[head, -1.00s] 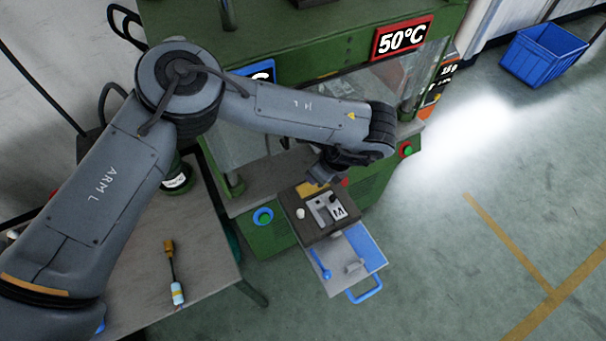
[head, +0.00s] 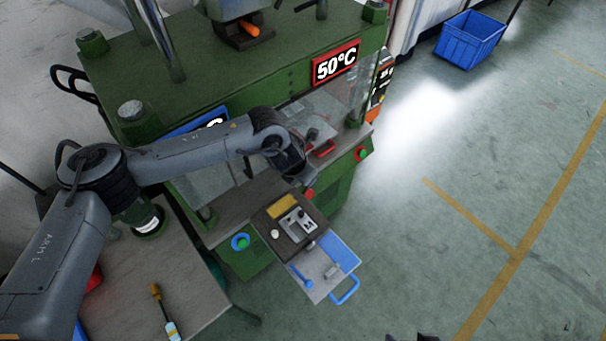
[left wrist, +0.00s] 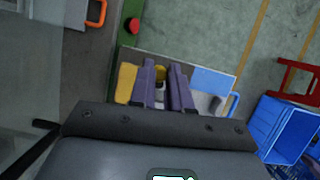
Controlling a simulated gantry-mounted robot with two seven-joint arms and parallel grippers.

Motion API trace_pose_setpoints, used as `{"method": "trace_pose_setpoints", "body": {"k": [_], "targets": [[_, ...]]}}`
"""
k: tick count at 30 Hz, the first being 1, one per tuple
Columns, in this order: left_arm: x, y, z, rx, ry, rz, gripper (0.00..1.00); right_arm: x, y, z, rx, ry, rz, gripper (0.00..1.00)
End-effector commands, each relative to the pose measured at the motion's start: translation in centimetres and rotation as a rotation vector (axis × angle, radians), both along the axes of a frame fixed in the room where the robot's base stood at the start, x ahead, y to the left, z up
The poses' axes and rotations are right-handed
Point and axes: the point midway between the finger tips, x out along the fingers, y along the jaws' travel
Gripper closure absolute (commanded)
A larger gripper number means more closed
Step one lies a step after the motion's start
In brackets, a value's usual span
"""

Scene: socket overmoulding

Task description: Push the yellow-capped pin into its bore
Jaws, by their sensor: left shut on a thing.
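My left gripper (head: 308,182) is above the back right edge of the dark mould block (head: 262,222). In the left wrist view its purple fingers (left wrist: 164,96) are closed around a small piece with yellow (left wrist: 160,73) on it, which looks like the yellow-capped pin. The pin's lower part and tip cannot be made out. The mould block carries a silver insert (head: 298,224) with small dark holes or pins, a yellow plate (head: 282,206) and a white knob (head: 275,233). Which bore belongs to the pin cannot be told. My right gripper is not identifiable.
The green press (head: 240,75) stands behind. A yellow-handled tool (head: 163,305) lies on the left table. Dark shapes at the bottom edge are unclear.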

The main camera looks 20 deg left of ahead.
Motion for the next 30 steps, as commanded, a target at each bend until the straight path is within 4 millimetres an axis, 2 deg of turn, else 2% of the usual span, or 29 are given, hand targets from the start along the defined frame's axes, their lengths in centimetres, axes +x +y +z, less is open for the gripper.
{"method": "trace_pose_setpoints", "body": {"k": [1,5,9,12,21,30], "targets": [[0.0,0.2,0.5,-0.004,0.008,-0.055,1.0,0.0,0.0,1.6,0.001,-0.001,-0.001,0.0],[-0.2,0.8,0.2,-0.005,0.01,-0.22,1.0,0.0,0.1,4.2,0.005,0.0,-0.004,0.0],[-1.8,2.2,-1.2,-0.003,0.011,-0.339,1.0,0.0,0.2,7.4,0.008,-0.002,-0.005,0.0],[-3.3,3.0,-2.5,0.0,0.009,-0.366,1.0,0.1,0.2,8.9,0.009,-0.004,-0.005,0.0],[-6.4,4.5,-4.5,0.003,0.002,-0.358,1.0,0.0,0.2,10.9,0.007,-0.002,-0.003,0.0],[-6.8,4.7,-4.9,0.003,0.0,-0.354,1.0,0.0,-0.1,10.9,-0.003,0.0,0.002,0.0]]}}
